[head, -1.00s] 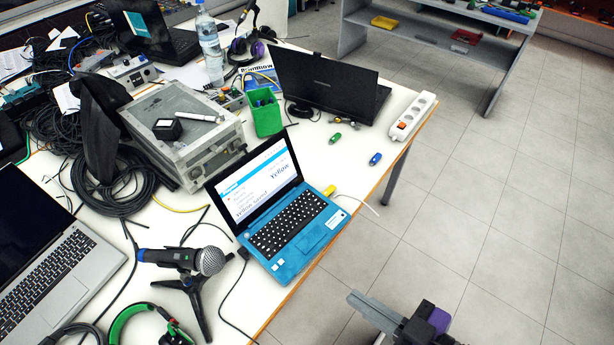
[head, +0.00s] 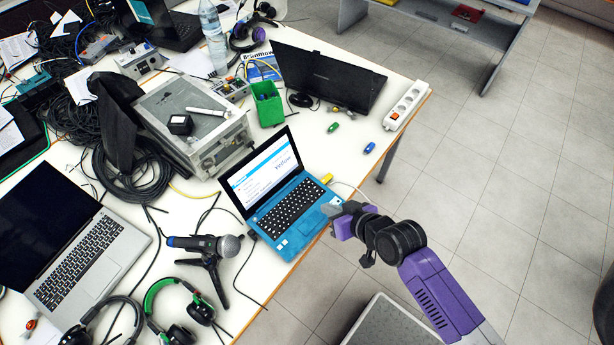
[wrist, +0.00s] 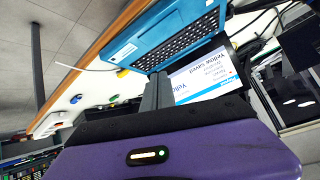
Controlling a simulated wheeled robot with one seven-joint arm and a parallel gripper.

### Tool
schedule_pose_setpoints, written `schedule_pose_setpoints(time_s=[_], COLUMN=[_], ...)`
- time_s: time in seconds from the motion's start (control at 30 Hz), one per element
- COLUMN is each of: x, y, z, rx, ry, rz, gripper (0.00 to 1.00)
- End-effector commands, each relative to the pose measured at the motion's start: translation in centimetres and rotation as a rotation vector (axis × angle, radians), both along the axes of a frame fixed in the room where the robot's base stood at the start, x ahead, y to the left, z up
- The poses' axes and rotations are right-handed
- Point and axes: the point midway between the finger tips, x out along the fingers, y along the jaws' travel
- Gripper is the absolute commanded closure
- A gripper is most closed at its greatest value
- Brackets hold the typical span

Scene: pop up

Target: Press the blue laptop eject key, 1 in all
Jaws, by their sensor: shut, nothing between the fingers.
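The blue laptop (head: 300,225) stands open at the table's right edge, and its dark keyboard (head: 290,206) has pale keys. I cannot tell which key is the eject key. Its lit screen (head: 262,173) shows a page with the word "Yellow". The laptop also shows upside down at the top of the wrist view (wrist: 150,48). My gripper (head: 329,210) is shut and empty, at the front right corner of the laptop. In the wrist view my shut fingers (wrist: 157,92) overlap the edge of the screen. I cannot tell whether they touch the laptop.
A yellow stick (head: 327,179) is at the laptop's right side. Green (head: 333,127) and blue (head: 369,148) sticks lie behind it. A microphone on a stand (head: 228,246) is close on the left.

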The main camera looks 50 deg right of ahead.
Motion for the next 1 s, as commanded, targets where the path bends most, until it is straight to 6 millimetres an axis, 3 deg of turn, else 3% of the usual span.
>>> schedule_pose_setpoints(time_s=[0.03, 0.27, 0.5, 0.7, 1.0], x=[1.4, 6.6, 11.3, 13.4, 13.9], y=[-0.9, -4.3, -7.2, -8.4, -8.6], z=[-0.2, -0.6, 1.0, 2.3, 2.7], rx=[0.024, 0.159, 0.298, 0.367, 0.387], ry=[0.006, 0.045, 0.058, 0.06, 0.061], rz=[-0.014, -0.046, -0.044, -0.028, -0.021], gripper=[1.0, 1.0, 1.0, 1.0, 1.0])
